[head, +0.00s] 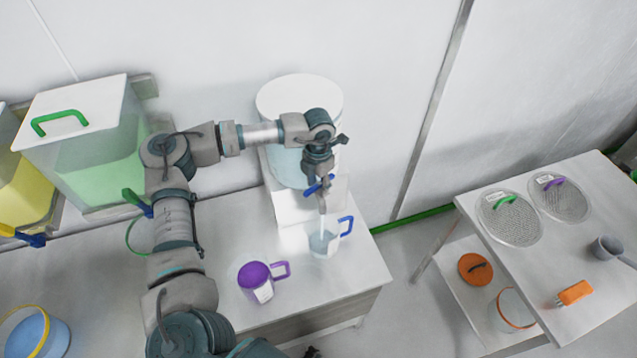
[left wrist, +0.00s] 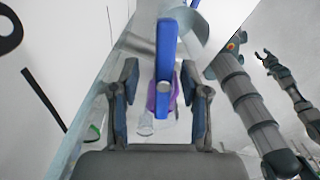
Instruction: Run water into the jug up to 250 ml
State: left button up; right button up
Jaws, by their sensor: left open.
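A clear jug with a blue handle (head: 323,241) stands upright under the spout of the white water dispenser (head: 299,97). Its inside looks pale blue; I cannot read a level or marks. The dispenser's blue tap lever (head: 317,188) is at my left gripper (head: 323,180). In the left wrist view the blue lever (left wrist: 166,65) lies between the two spread fingers of my left gripper (left wrist: 164,100), with gaps on both sides. I cannot tell whether water is running. My right gripper (left wrist: 264,57) is small and distant in that view; its opening is unclear.
Green (head: 95,150) and yellow (head: 28,190) bins are at the left. A right-hand table (head: 560,240) holds mesh sieves, a grey scoop and an orange item. Floor separates it from the bench.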

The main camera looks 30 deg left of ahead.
pick_arm(q)
jog(key=shift+d, duration=0.15)
grip_shut()
jog(key=shift+m+b, duration=0.3)
jog(key=shift+m, duration=0.8)
jog(key=m, duration=0.2)
jog(key=shift+r+m, duration=0.1)
jog(key=shift+m, duration=0.2)
grip_release()
jog(key=shift+w, duration=0.1)
